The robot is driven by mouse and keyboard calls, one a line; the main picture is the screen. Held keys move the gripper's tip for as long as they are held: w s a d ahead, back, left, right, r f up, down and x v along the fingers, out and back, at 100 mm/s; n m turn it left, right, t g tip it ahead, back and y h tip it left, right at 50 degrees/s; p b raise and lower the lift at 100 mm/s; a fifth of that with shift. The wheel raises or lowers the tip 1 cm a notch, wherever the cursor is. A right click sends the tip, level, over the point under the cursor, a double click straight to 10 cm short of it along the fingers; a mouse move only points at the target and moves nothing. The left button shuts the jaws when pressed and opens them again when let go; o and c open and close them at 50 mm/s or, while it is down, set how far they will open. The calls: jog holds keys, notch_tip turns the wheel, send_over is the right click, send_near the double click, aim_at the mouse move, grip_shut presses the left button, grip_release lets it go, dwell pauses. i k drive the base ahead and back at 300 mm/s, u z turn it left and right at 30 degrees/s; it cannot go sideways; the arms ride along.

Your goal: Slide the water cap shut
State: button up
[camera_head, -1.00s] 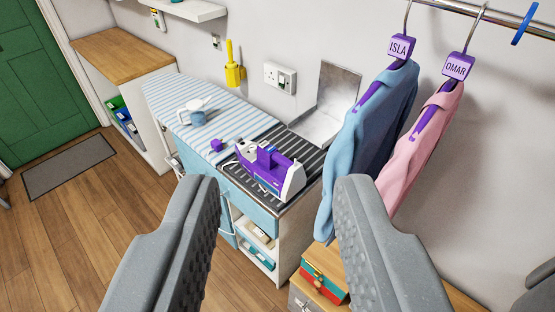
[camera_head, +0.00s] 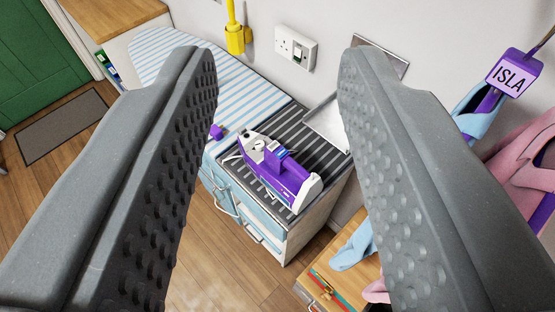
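A purple and white steam iron unit (camera_head: 285,178) sits on the dark ribbed mat (camera_head: 315,147) at the end of the counter. Its white left end has a dark round spot, possibly the water opening. A purple block with blue on it stands on its top. I cannot tell which part is the water cap or whether it is open. My gripper (camera_head: 277,75) is open and empty. Its two grey studded fingers frame the iron unit from nearer the camera, touching nothing visible.
A striped ironing surface (camera_head: 240,93) lies left of the mat. A metal plate (camera_head: 328,125) leans behind it. A wall socket (camera_head: 295,48) and yellow holder (camera_head: 235,38) are above. Hanging clothes with an ISLA tag (camera_head: 515,72) are at right, a wooden chest (camera_head: 350,262) below.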

aim_at(240, 130)
jog(key=u, duration=0.15)
jog(key=k, duration=1)
jog(key=u, duration=0.45)
jog(key=i, duration=1.85)
jog(key=z, duration=0.6)
